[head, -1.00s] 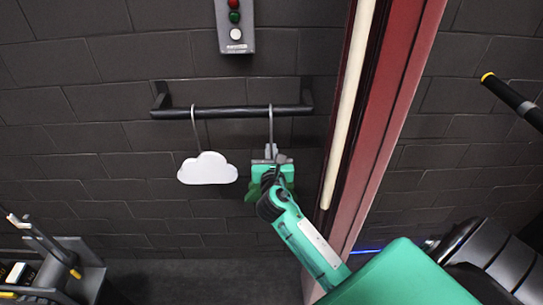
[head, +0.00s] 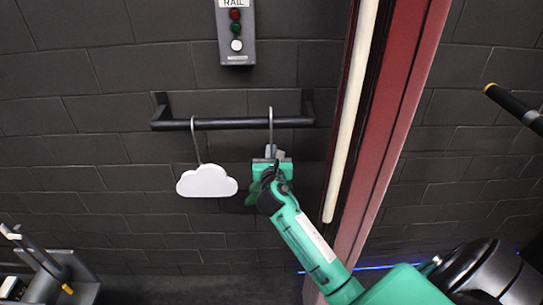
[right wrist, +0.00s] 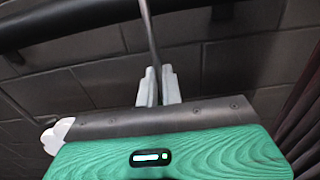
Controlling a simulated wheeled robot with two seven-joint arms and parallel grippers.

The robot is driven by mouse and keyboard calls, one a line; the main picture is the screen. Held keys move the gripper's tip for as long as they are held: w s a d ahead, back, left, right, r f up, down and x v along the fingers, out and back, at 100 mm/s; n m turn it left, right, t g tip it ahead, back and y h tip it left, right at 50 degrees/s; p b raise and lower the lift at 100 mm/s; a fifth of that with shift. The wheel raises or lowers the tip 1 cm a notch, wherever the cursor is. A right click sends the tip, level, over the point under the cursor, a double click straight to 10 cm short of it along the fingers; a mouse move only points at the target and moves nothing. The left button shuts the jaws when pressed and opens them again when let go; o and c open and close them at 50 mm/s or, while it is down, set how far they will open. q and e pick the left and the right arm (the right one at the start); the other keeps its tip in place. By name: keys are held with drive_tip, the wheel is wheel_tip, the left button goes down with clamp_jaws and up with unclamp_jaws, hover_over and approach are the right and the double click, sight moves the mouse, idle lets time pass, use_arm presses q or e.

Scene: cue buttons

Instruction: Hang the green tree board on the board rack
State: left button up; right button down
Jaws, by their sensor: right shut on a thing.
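The green tree board (head: 253,194) shows only as a dark green edge in the head view, mostly hidden behind my right gripper. Its thin grey hook (head: 271,122) rises in front of the black board rack (head: 235,123), its top above the bar; I cannot tell whether it rests on it. My right gripper (head: 271,153) is below the rack's right part. In the right wrist view its fingers (right wrist: 158,86) are shut on the hook's stem, which runs up past the bar (right wrist: 60,22). My left gripper is not in view.
A white cloud board (head: 207,182) hangs by its hook from the rack, left of my gripper. A grey button box (head: 236,47) is on the dark brick wall above. A red post (head: 392,110) stands close on the right. Grey equipment (head: 62,268) stands at lower left.

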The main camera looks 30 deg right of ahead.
drive_tip(key=shift+w+d+f+b, duration=0.1)
drive_tip(key=shift+w+f+b, duration=0.05)
drive_tip(key=shift+f+b, duration=0.35)
drive_tip(key=shift+w+d+f+b, duration=0.1)
drive_tip(key=shift+f+b, duration=0.3)
drive_tip(key=shift+f, duration=0.05)
drive_tip(key=c, duration=1.5)
unclamp_jaws()
drive_tip(key=shift+s+a, duration=0.1)
drive_tip(key=shift+a, duration=0.05)
drive_tip(key=o, duration=0.5)
drive_tip(key=shift+f, duration=0.25)
drive_tip(key=shift+r, duration=0.1)
drive_tip(key=shift+s, duration=0.1)
